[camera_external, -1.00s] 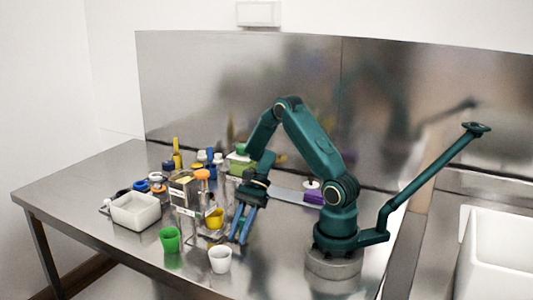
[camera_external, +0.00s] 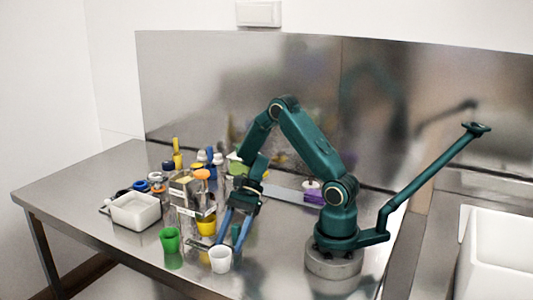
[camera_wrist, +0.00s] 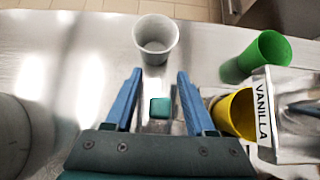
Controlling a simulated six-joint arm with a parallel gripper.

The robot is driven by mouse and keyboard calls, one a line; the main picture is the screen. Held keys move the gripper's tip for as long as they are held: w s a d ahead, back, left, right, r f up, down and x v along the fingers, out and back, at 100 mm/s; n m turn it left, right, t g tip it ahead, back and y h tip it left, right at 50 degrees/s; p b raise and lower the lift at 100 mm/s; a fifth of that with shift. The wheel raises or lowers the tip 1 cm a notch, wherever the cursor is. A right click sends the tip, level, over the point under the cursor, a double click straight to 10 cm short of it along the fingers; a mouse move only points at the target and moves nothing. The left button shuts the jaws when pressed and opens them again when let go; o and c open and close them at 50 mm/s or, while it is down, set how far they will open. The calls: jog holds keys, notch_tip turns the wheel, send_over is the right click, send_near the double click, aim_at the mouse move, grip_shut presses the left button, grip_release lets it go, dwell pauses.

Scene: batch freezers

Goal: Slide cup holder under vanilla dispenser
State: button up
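The dispenser labelled VANILLA (camera_wrist: 263,110) is at the right of the wrist view. It is the clear box-like unit (camera_external: 182,190) in the external view. A yellow cup (camera_wrist: 240,113) is close beside the label and partly hidden by it; it also shows in the external view (camera_external: 206,226). My gripper (camera_wrist: 160,73) points down with its two blue fingers apart, right of the yellow cup in the external view (camera_external: 229,246). A small teal block (camera_wrist: 160,107) lies between the fingers, with visible gaps on both sides. I cannot tell for certain whether it belongs to the cup holder.
A white cup (camera_wrist: 156,38) stands just beyond my fingertips. A green cup (camera_wrist: 262,54) stands near the dispenser. A white tub (camera_external: 135,212) and several bottles and jars are farther left and back. Bare steel counter lies left of my fingers in the wrist view.

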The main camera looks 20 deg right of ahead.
aim_at(238, 222)
jog(key=shift+w, duration=0.1)
jog(key=shift+v, duration=2.5)
jog(key=shift+d, duration=0.1)
jog(key=shift+w+d+f+n+h, duration=0.1)
jog(key=shift+w+d+n+h, duration=0.05)
jog(key=shift+n+h, duration=0.15)
jog(key=w+d+n, duration=0.1)
jog(key=w+d+n+t+h, duration=0.1)
jog(key=shift+w+d, duration=0.25)
jog(key=shift+d, duration=0.15)
jog(key=d+r+n+t+h, duration=0.2)
jog(key=d+r+t, duration=0.3)
jog(key=d, duration=0.6)
jog(key=d+r+n+t+h, duration=0.2)
jog(key=d+r+n+t, duration=0.2)
jog(key=d, duration=0.7)
jog(key=shift+s+r+t+h, duration=0.25)
jog(key=shift+r+t+h, duration=0.15)
jog(key=shift+r+t, duration=0.55)
